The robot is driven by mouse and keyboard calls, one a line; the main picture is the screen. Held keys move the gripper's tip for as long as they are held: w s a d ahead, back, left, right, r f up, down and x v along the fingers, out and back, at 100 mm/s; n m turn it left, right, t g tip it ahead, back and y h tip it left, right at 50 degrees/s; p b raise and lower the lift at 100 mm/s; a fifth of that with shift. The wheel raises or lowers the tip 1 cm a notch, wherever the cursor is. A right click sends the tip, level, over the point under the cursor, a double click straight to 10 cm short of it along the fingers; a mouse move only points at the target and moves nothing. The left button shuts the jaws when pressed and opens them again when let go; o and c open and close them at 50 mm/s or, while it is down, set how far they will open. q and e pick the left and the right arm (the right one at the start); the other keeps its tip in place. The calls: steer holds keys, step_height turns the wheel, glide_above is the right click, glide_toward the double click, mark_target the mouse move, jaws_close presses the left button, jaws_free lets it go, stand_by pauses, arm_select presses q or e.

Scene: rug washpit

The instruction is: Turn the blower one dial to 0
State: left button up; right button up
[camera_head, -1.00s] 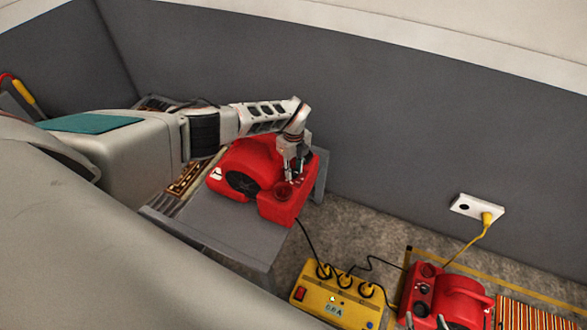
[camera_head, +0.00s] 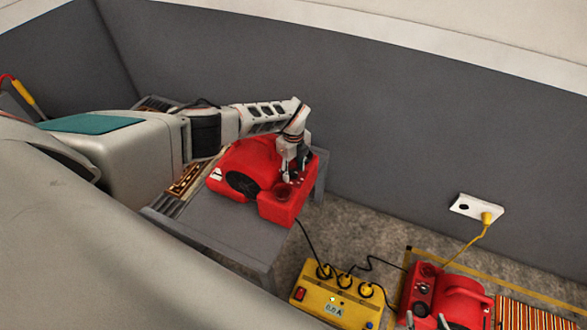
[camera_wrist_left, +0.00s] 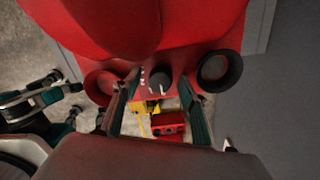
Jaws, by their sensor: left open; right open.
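Blower one, the red blower (camera_head: 232,160), sits on a grey table. In the left wrist view its red panel (camera_wrist_left: 190,72) carries a black dial (camera_wrist_left: 158,84) with a white pointer mark toward the lower right; the scale is too small to read. My left gripper (camera_head: 294,174) is over the panel end of this blower. In the left wrist view its open fingers (camera_wrist_left: 158,98) stand on either side of the dial, apparently clear of it. My right gripper (camera_head: 424,321) shows only as pale tips at the bottom edge, by the second blower; it is open.
The grey table (camera_head: 225,232) ends before the floor. A yellow power box (camera_head: 312,300) with plugs and a small display stands on the floor. A second red blower (camera_head: 460,297) is right of it. A wall socket (camera_head: 466,206) holds a yellow plug. Black cords cross the floor.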

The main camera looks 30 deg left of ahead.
mark_target(294, 172)
arm_select(q)
steer(key=shift+r, duration=0.1)
step_height(294, 172, up, 12)
stand_by(0.5)
stand_by(0.4)
